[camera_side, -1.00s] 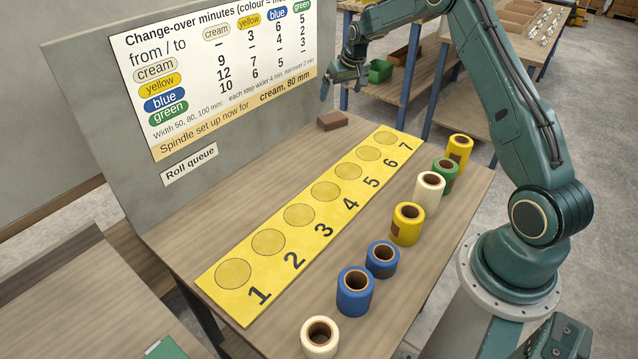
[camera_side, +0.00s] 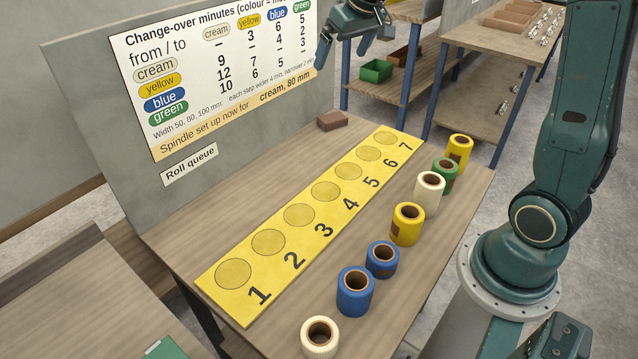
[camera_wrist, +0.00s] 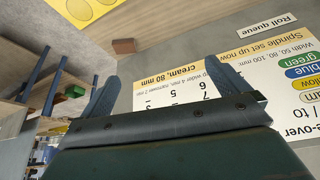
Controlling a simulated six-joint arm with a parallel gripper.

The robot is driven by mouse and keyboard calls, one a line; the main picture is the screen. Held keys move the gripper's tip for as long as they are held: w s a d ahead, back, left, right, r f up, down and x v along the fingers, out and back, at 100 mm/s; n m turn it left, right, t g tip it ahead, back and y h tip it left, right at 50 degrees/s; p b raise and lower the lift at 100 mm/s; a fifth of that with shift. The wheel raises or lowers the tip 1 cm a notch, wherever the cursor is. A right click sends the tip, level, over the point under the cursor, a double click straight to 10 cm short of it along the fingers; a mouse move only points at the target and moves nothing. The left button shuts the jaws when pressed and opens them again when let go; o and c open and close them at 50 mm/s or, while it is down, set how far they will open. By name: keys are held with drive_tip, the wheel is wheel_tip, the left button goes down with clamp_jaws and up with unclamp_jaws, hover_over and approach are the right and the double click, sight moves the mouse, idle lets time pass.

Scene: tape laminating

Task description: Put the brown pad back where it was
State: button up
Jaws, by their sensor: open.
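The brown pad (camera_side: 332,121) lies flat on the wooden table near its far edge, by the grey upright panel and beyond the numbered yellow strip. It also shows in the wrist view (camera_wrist: 124,46), apart from my fingers. My gripper (camera_side: 341,53) is open and empty, raised above the table in front of the panel's right part. In the wrist view its two fingers (camera_wrist: 168,88) are spread wide with nothing between them.
The yellow strip (camera_side: 262,264) with empty circles runs along the table. Several tape rolls, including a blue one (camera_side: 355,291) and a cream one (camera_side: 319,338), stand in a row to its right. A panel (camera_side: 100,160) with a chart stands at the back.

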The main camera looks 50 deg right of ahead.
drive_tip(key=s+a+r+n, duration=0.1)
drive_tip(key=s+a+r, duration=0.1)
drive_tip(key=s+a, duration=0.3)
drive_tip(key=s+a+r, duration=0.2)
drive_tip(key=s+a, duration=0.1)
drive_tip(key=s, duration=0.5)
drive_tip(key=s+a+f, duration=0.2)
drive_tip(key=s, duration=0.5)
drive_tip(key=s+a+f+n+y, duration=0.1)
drive_tip(key=s+a, duration=0.1)
drive_tip(key=s, duration=0.4)
drive_tip(key=shift+s+a+f+t, duration=0.25)
drive_tip(key=shift+s+f+t, duration=0.15)
